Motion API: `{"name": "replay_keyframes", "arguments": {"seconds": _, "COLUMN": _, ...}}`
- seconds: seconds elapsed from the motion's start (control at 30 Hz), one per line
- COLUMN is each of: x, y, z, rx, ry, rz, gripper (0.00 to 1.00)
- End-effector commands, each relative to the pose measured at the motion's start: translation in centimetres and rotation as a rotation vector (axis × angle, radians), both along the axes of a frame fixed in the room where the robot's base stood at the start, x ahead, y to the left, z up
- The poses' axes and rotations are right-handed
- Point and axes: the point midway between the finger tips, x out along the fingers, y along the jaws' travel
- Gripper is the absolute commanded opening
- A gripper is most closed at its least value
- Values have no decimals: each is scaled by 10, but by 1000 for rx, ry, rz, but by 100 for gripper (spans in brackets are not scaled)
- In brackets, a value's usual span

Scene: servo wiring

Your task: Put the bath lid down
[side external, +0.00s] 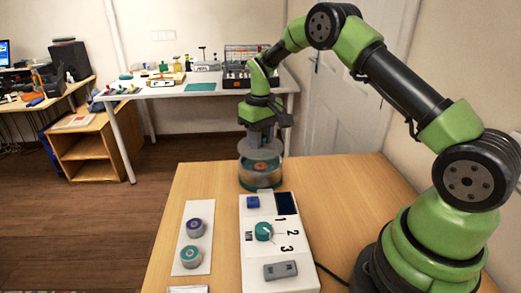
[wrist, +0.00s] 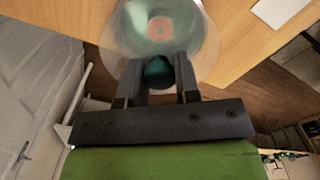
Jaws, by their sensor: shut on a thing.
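The bath lid is a clear, see-through disc (side external: 262,147) with a dark teal knob (wrist: 159,72). My gripper (side external: 263,132) is shut on the knob, its two fingers on either side of it in the wrist view. The bath (side external: 260,182) is a clear round vessel with a teal base and an orange, ring-like shape inside, at the back edge of the wooden table. The lid is level and over the bath, close to its rim. I cannot tell whether they touch. In the wrist view the bath (wrist: 160,28) shows through the lid, whose near part the fingers hide.
A white plate (side external: 191,247) at left holds two round pots. Table at right of the box is mostly clear.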

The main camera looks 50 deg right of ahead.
Motion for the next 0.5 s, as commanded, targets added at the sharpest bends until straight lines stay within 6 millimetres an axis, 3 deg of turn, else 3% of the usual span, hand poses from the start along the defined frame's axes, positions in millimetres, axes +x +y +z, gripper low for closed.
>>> {"name": "replay_keyframes", "arguments": {"seconds": 0.2, "x": 1, "y": 0, "z": 43, "rx": -2, "ry": -4, "rz": 0, "gripper": 6}}
{"name": "replay_keyframes", "arguments": {"seconds": 0.37, "x": -5, "y": 8, "z": 61, "rx": -1, "ry": -1, "rz": 14, "gripper": 6}}
{"name": "replay_keyframes", "arguments": {"seconds": 0.5, "x": -23, "y": 30, "z": 68, "rx": -2, "ry": 4, "rz": 48, "gripper": 6}}
